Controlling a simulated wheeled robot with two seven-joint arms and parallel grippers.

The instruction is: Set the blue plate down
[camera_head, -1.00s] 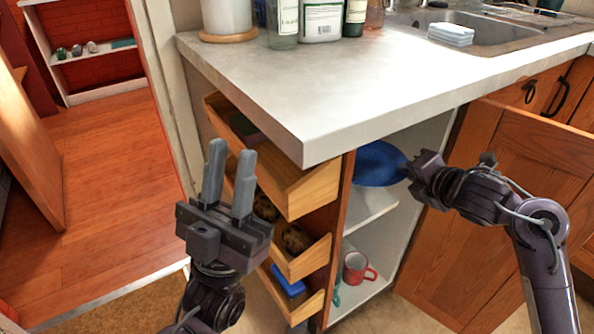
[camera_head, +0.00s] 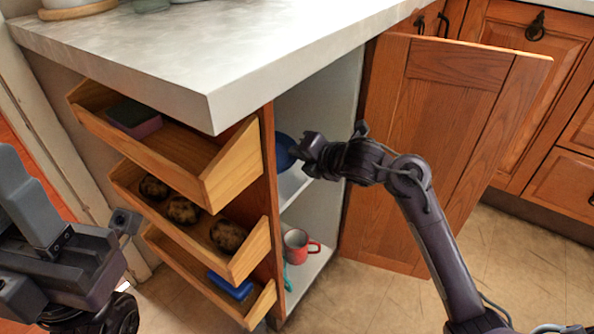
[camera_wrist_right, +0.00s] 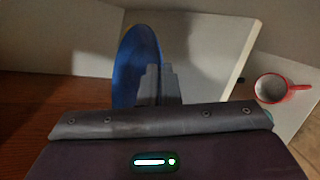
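The blue plate (camera_head: 285,152) is inside the open cabinet, above the white middle shelf (camera_head: 291,186), partly hidden by the cabinet side and my gripper. My right gripper (camera_head: 308,152) reaches in from the right and is shut on its rim. In the right wrist view the plate (camera_wrist_right: 135,65) stretches away beyond the gripper fingers (camera_wrist_right: 158,85). I cannot tell whether the plate touches the shelf. My left gripper (camera_head: 28,200) is at the left edge, partly cut off, with no object seen in it. Its fingers stood apart in the earlier view.
A red mug (camera_head: 298,245) stands on the cabinet's lower level. The wooden door (camera_head: 440,130) stands open to the right. Pulled-out drawers (camera_head: 245,165) on the left hold a sponge (camera_head: 134,117), several potatoes (camera_head: 183,210) and a blue item (camera_head: 230,285). The countertop (camera_head: 200,50) overhangs them.

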